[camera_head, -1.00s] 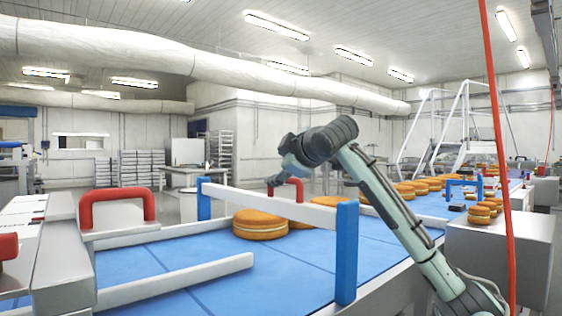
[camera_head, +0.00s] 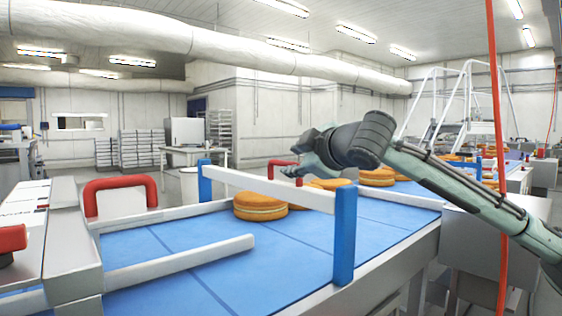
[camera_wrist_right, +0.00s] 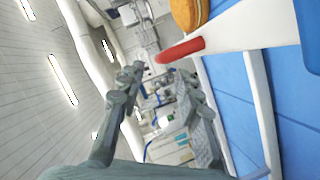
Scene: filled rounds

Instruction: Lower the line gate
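A white bar (camera_head: 265,187) spans the blue conveyor between two blue posts and looks like the line gate; it is raised above the belt. A red handle (camera_head: 277,164) shows just behind the bar. My right gripper (camera_head: 292,172) is beside the red handle, above the belt. In the wrist view its fingers (camera_wrist_right: 160,78) stand apart with nothing between them. Whether it touches the handle cannot be told. My left gripper is not in view.
Orange filled rounds (camera_head: 260,207) sit on the blue belt (camera_head: 215,262), several of them behind the bar. A white rail (camera_head: 180,263) lies low at the front left. Another red handle (camera_head: 120,192) stands at left. A red cable (camera_head: 497,120) hangs at right.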

